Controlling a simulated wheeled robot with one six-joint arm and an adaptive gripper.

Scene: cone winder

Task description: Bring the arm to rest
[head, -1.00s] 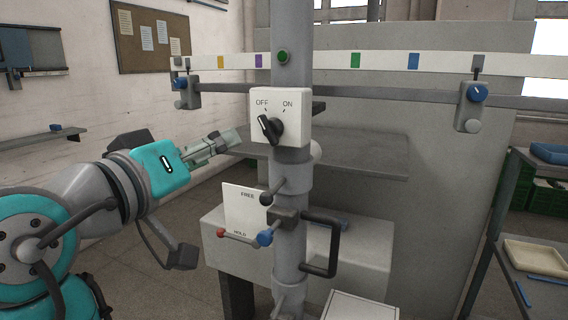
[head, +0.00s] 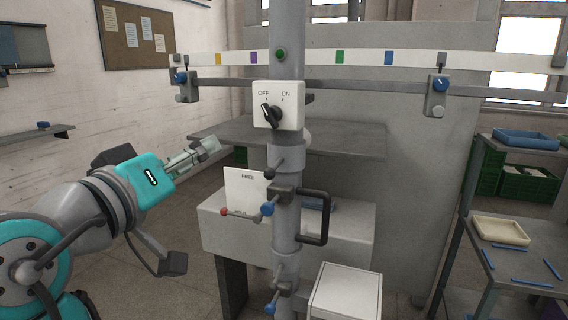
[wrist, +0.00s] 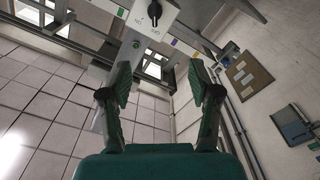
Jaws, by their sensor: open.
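My gripper (head: 208,146) is at the left in the head view, on my teal and grey arm, pointing right and slightly up. It is apart from the machine's post (head: 287,190) and touches nothing that I can see. In the wrist view, my gripper's two fingers (wrist: 160,100) stand wide apart with nothing between them. Beyond the fingers, the white OFF/ON switch box (wrist: 150,14) shows at the top. In the head view the switch box (head: 278,105) has its black knob turned toward OFF.
A black handle (head: 314,217) and a red-tipped lever (head: 224,211) by a FREE/HOLD plate (head: 245,190) stick out from the post. A grey shelf (head: 340,138) lies behind my gripper. At the right stands a rack with a cream tray (head: 500,230) and a blue tray (head: 527,139).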

